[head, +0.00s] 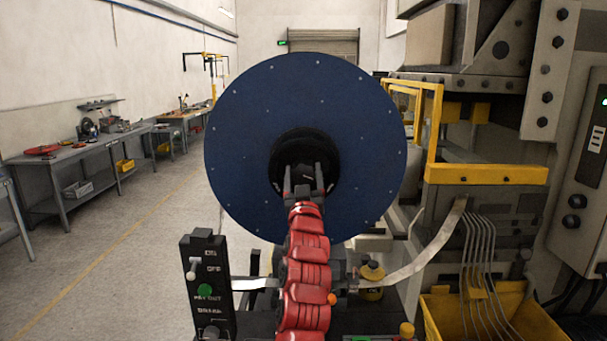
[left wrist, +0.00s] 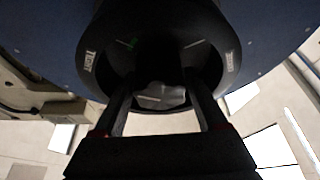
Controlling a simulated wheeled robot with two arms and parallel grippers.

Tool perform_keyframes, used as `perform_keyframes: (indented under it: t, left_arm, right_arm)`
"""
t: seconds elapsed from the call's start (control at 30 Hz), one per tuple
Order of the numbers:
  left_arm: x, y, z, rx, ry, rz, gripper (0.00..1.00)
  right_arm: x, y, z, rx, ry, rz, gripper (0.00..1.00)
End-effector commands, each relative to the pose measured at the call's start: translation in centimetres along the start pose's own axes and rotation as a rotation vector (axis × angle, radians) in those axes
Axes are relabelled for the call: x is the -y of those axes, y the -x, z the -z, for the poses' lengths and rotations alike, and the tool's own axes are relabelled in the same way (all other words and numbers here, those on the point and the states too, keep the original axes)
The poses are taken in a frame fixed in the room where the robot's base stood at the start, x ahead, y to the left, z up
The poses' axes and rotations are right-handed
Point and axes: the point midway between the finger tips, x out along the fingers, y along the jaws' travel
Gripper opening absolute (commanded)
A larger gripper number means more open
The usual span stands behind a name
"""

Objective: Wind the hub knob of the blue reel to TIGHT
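The blue reel (head: 245,110) stands upright in the middle of the head view, its round face toward me. Its black hub (head: 280,150) is at the centre. My left gripper (head: 304,180) reaches up to the hub, with its two fingers apart, one on each side of the dark hub knob (head: 308,168). In the left wrist view the fingers extend inside the black hub ring (left wrist: 88,40). A green mark and a pale mark show inside. Finger contact with the knob is lost in shadow. My right gripper is out of view.
A control post (head: 205,270) with a lever and green button stands at lower left. A yellow guard frame (head: 435,130) and machine stand at right, above a yellow bin (head: 435,318). Workbenches (head: 75,165) line the left wall; the floor between is clear.

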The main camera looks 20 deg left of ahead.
Motion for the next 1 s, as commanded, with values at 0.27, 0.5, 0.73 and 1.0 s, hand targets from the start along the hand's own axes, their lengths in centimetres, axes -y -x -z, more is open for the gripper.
perform_keyframes:
  t: [0.27,0.5,0.73,1.0]
  left_arm:
    - [0.0,0.0,0.0,0.000,0.000,0.000,0.22]
    - [0.0,-0.1,0.1,0.002,-0.025,-0.012,0.11]
    - [0.2,0.3,-0.6,-0.004,-0.155,-0.062,0.10]
    - [0.0,0.1,0.1,-0.004,-0.224,-0.094,0.11]
  right_arm:
    - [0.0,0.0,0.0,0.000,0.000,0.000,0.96]
    - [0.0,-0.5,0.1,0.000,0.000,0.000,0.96]
    - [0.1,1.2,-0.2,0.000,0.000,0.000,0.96]
    - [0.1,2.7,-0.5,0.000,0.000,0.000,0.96]
